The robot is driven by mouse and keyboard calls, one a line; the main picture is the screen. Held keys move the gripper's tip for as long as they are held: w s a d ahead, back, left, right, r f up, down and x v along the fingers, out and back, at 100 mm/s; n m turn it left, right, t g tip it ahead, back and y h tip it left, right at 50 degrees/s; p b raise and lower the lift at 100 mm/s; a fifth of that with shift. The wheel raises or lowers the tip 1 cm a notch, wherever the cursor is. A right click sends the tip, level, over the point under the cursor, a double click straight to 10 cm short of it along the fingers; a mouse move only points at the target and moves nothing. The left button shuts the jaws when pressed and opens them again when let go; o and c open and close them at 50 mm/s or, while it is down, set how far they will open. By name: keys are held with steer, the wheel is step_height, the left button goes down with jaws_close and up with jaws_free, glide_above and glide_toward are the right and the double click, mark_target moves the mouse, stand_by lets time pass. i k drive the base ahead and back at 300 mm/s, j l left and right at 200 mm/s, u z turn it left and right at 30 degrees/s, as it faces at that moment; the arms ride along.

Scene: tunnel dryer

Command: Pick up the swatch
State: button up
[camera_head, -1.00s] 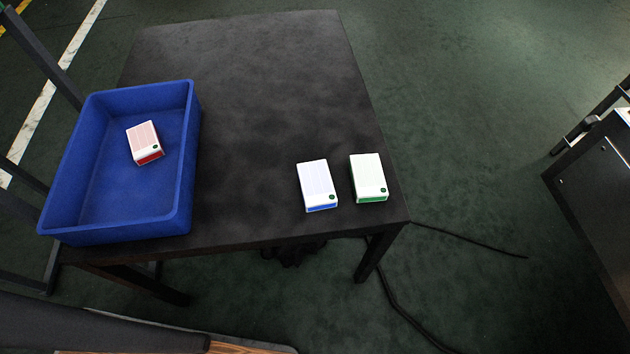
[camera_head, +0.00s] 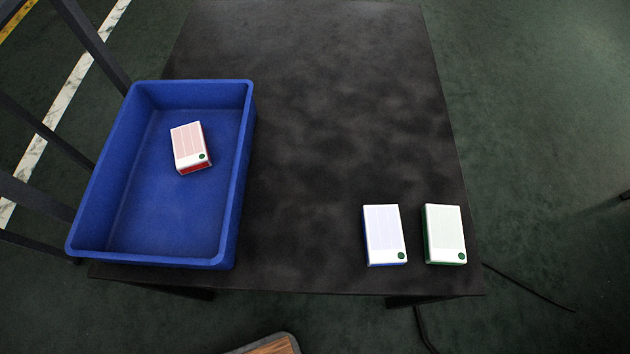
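Three box-like swatches show in the head view. One with a pale blue striped top and blue sides (camera_head: 383,233) lies on the black table near its front right corner. One with a pale green striped top and green sides (camera_head: 443,232) lies just to its right, with a narrow gap between them. One with a pale red striped top and red sides (camera_head: 188,146) lies inside the blue bin (camera_head: 246,135). Each has a dark green dot on its white end. My gripper is not in view, and nothing touches the swatches on the table.
The black table (camera_head: 340,110) is bare in the middle and back. The blue bin fills its left side. Dark bars (camera_head: 93,40) stand left of the table. A black cable (camera_head: 530,288) lies on the green floor at right. A wood-topped edge (camera_head: 272,346) shows at the bottom.

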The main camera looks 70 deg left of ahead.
mark_target(384, 243)
steer(key=l+u, duration=0.25)
steer(key=u, duration=0.2)
steer(key=l+u, duration=0.3)
steer(key=u, duration=0.15)
steer(key=l+u, duration=0.3)
steer(key=u, duration=0.2)
steer(key=l+u, duration=0.2)
steer(key=u, duration=0.25)
steer(key=k+l+u, duration=0.2)
steer(key=u, duration=0.25)
steer(key=i+u, duration=0.1)
steer(key=u, duration=0.25)
